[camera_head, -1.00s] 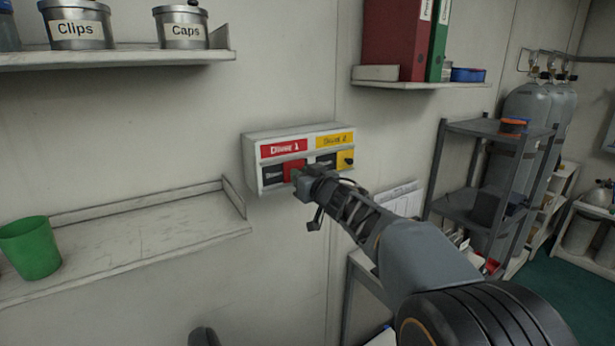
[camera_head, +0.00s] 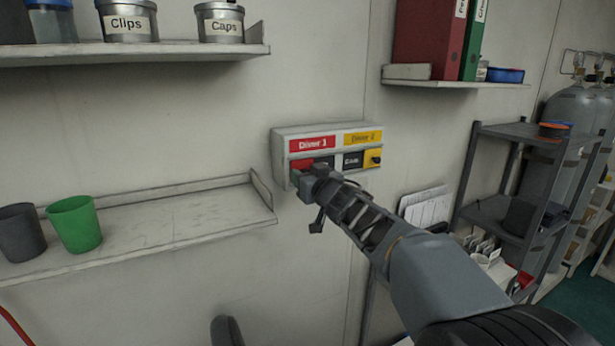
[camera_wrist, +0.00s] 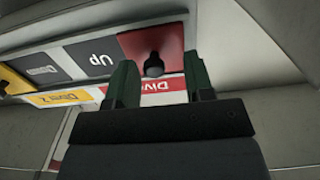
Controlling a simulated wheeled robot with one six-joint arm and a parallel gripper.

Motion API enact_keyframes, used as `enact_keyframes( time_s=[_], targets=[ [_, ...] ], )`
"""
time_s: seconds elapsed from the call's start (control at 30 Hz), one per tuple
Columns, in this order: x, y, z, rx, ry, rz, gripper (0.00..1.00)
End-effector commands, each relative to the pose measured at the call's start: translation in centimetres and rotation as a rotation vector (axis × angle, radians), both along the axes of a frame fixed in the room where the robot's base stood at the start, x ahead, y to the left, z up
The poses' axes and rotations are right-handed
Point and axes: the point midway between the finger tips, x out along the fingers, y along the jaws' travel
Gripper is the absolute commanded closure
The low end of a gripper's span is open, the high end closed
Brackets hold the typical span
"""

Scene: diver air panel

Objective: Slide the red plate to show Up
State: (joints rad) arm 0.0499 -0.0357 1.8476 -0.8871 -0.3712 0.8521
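The red plate (camera_wrist: 152,50) with its black knob (camera_wrist: 153,66) shows in the wrist view, which sees the panel upside down. Beside it is a dark field reading "Up" (camera_wrist: 93,58). In the head view the red plate (camera_head: 300,165) is at the left end of its slot, partly hidden by my gripper (camera_head: 300,182), under the red "Diver 1" label (camera_head: 312,143). In the wrist view my gripper's green fingers (camera_wrist: 160,82) stand apart, one on each side of the knob, with gaps visible. Whether either finger touches it I cannot tell.
The yellow plate (camera_head: 373,160) sits right of its dark field under the yellow "Diver 2" label (camera_head: 362,138). A low shelf (camera_head: 170,222) with a green cup (camera_head: 75,223) is left of the panel. A grey rack (camera_head: 515,185) stands at right.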

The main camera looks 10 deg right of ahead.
Motion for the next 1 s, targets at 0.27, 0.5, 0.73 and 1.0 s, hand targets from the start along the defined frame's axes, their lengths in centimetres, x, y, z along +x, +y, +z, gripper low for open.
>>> enact_keyframes(
  time_s=[0.27,0.5,0.73,1.0],
  targets=[
    [-0.3,-0.2,0.1,0.000,-0.001,-0.003,0.52],
    [-3.8,-1.0,0.2,-0.001,-0.003,-0.004,0.52],
    [-8.5,-2.1,0.2,0.000,-0.002,-0.004,0.52],
    [-12.2,-3.0,0.2,-0.001,-0.002,-0.002,0.52]
  ],
)
